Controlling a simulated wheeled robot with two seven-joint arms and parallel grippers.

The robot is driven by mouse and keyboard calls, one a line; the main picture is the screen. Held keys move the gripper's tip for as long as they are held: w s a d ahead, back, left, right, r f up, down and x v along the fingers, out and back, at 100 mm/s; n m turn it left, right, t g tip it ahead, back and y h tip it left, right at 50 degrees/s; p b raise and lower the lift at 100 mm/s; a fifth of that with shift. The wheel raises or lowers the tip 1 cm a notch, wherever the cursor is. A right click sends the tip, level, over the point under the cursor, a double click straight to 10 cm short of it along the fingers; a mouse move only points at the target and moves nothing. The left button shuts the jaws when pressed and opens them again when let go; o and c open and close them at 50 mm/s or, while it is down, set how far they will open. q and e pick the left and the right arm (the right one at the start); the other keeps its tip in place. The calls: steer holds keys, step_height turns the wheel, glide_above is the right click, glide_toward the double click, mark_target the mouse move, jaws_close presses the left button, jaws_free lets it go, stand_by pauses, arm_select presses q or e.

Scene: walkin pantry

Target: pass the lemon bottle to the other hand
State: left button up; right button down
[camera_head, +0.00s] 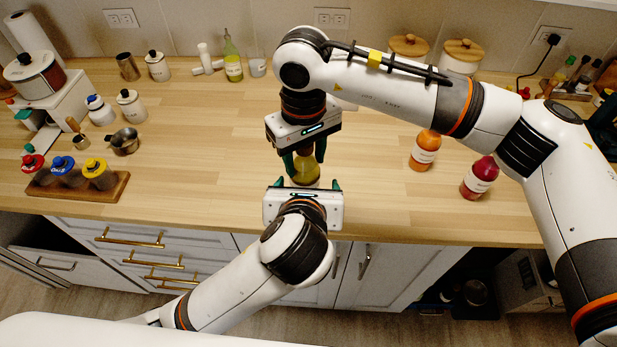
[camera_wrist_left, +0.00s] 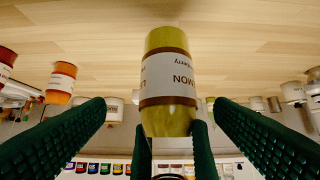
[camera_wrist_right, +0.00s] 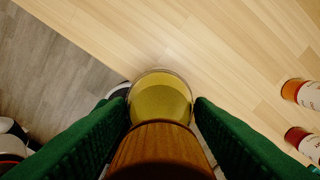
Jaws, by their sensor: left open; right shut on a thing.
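The lemon bottle (camera_head: 306,170) is yellow-green with a white label and is held above the wooden counter. My right gripper (camera_head: 304,158) is shut on it from the far side. In the right wrist view the bottle (camera_wrist_right: 160,100) sits between the green fingers, with its brown part nearest the camera. My left gripper (camera_head: 304,186) is open and empty on the near side, facing the bottle. In the left wrist view the bottle (camera_wrist_left: 169,82) shows its label upside down, centred between the spread left fingers, with the right gripper's fingertips behind it.
An orange bottle (camera_head: 425,150) and a red bottle (camera_head: 479,178) stand on the counter to the right. A wooden rack (camera_head: 80,187) with several capped jars is at the left. An oil bottle (camera_head: 232,58) stands at the back. The counter's front edge lies under my left gripper.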

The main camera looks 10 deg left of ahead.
mark_target(310, 181)
arm_select(q)
steer(key=shift+x, duration=2.3)
steer(key=shift+d, duration=0.1)
steer(key=c, duration=1.2)
arm_select(e)
steer(key=shift+a, duration=0.1)
arm_select(q)
steer(key=shift+d+r, duration=0.1)
steer(key=shift+r, duration=0.05)
steer(key=shift+c, duration=0.4)
arm_select(e)
steer(key=c, duration=0.7)
jaws_free()
steer(key=shift+o, duration=0.6)
steer(key=shift+s, duration=0.15)
